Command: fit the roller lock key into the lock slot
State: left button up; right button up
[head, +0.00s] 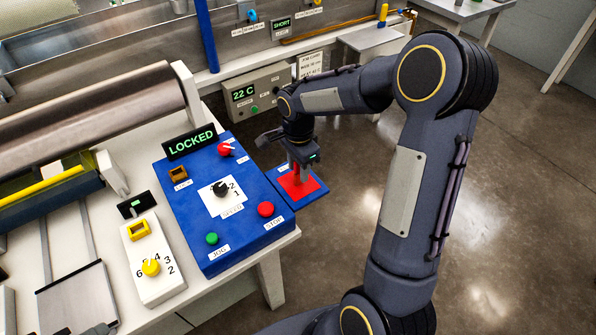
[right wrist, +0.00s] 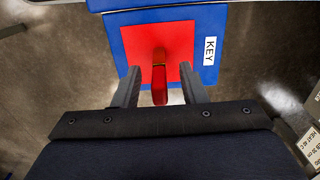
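The red roller lock key (right wrist: 159,80) stands on a red pad (right wrist: 128,47) on a blue shelf labelled KEY, at the right side of the blue control box (head: 216,262). My right gripper (head: 297,170) points down over the pad. In the right wrist view its two fingers (right wrist: 160,92) are apart, one on each side of the key, with gaps visible. The head view shows the key mostly hidden by the gripper. The lock slot appears to be the brownish square socket (head: 178,174) at the box's upper left, below the LOCKED display (head: 190,142). My left gripper is not visible.
A white panel with a yellow knob (head: 151,267) stands left. A large roller (head: 90,105) lies behind. Open floor lies right of the shelf.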

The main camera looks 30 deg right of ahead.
jog(key=shift+f, duration=0.15)
grip_shut()
dwell(0.4)
